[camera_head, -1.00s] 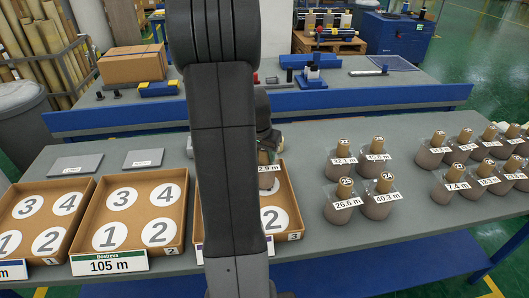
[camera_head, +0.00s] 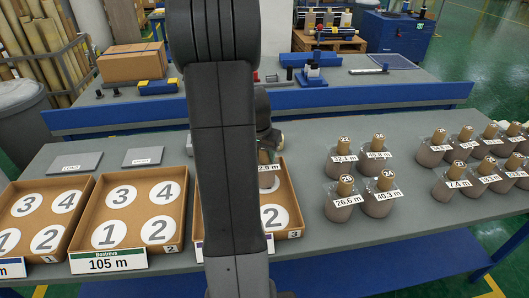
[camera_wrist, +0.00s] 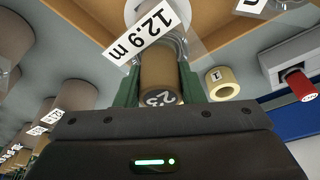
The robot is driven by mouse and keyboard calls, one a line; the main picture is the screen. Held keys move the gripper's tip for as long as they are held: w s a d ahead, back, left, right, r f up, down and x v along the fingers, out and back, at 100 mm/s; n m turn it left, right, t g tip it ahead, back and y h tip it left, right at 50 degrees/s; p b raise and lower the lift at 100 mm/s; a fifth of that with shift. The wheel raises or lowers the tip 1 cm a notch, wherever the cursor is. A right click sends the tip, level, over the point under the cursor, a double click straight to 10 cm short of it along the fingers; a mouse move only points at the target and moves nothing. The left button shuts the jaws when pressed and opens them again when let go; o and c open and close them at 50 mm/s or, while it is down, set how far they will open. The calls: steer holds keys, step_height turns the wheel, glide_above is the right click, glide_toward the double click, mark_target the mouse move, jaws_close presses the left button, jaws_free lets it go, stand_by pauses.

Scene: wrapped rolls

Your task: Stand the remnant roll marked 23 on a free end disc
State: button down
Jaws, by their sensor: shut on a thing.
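The remnant roll (camera_head: 267,181), grey with a 12.9 m tag, is at the upper right of the third tray (camera_head: 292,190), partly behind my arm. In the wrist view its brown core (camera_wrist: 162,76) ends in a dark mark that seems to read 23. My gripper (camera_wrist: 160,84) is shut on this core, a green finger on each side. The roll is upright over a white disc; whether it touches is unclear. Disc 2 (camera_head: 274,217) of this tray is bare; its left discs are hidden. The second tray (camera_head: 185,198) and first tray (camera_head: 91,190) show only bare discs.
Several wrapped rolls with brown cores, one tagged 40.3 m (camera_head: 380,204), stand on the right of the table. Two grey plates (camera_head: 143,156) lie behind the trays. A yellow roll (camera_wrist: 222,83) and a red-ended object (camera_wrist: 299,84) show beside my gripper in the wrist view.

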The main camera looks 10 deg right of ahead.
steer(key=shift+f, duration=0.2)
steer(key=c, duration=0.9)
jaws_free()
steer(key=shift+o, duration=0.2)
steer(key=v, duration=1.4)
steer(key=shift+f, duration=0.25)
steer(key=x, duration=1.3)
steer(key=shift+w+d+f, duration=0.1)
steer(key=shift+f, duration=0.2)
steer(key=shift+r, duration=0.2)
